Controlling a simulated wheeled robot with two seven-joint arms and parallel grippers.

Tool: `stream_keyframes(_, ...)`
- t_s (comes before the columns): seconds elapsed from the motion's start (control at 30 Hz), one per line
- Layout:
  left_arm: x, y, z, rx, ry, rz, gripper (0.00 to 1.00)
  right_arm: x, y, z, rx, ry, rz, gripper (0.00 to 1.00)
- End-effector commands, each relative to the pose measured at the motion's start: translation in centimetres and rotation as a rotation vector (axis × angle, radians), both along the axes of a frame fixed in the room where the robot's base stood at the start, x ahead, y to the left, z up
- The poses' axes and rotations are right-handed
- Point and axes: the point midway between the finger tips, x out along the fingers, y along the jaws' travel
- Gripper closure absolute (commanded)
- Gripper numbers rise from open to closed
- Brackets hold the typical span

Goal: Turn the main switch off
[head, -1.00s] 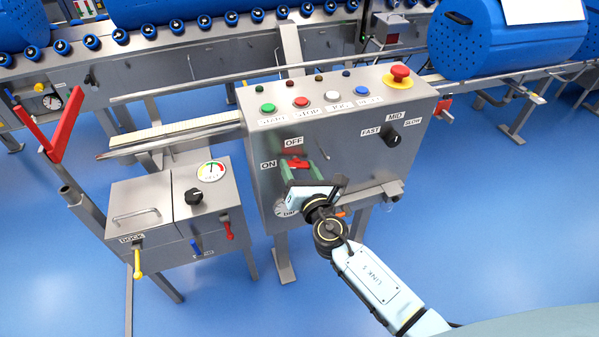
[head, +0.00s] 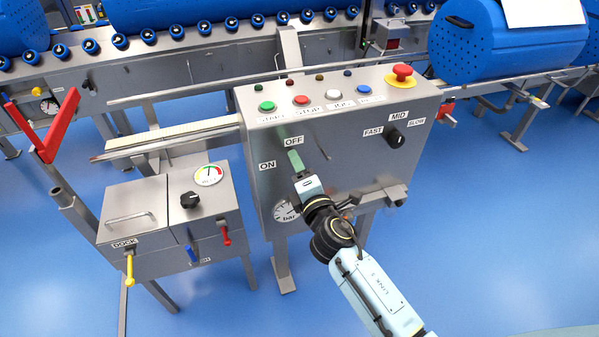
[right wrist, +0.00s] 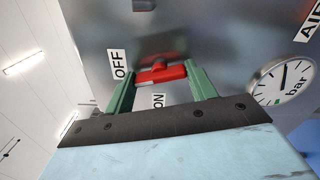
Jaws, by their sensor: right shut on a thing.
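The main switch's red handle (right wrist: 162,75) sits on the grey panel by the OFF label (right wrist: 118,65) and the ON label (right wrist: 158,101). In the right wrist view its bar lies crosswise between my right gripper's green fingers (right wrist: 161,84), which hold its two ends. The bar's left end points roughly to the OFF label. In the head view my right gripper (head: 295,161) is seen edge-on just below the OFF label (head: 293,141) and right of the ON label (head: 267,165). It hides the handle there. My left gripper is in neither view.
The control box (head: 345,160) carries a pressure gauge (head: 286,211) beside my right gripper, coloured buttons on top, a red emergency stop (head: 402,73) and a black speed knob (head: 393,138). A smaller box (head: 170,225) with levers stands left. Blue floor is clear in front.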

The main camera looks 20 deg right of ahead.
Motion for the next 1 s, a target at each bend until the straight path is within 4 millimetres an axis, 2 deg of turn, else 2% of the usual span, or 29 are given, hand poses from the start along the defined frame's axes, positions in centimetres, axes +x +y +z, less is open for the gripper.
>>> stream_keyframes(0.4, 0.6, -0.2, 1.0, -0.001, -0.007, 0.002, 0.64, 0.0, -0.1, 0.0, 0.235, 0.008, -0.001, 0.67)
stream_keyframes(1.0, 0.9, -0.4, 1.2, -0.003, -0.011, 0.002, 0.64, 0.0, -0.1, 0.0, 0.286, 0.010, -0.002, 0.67)
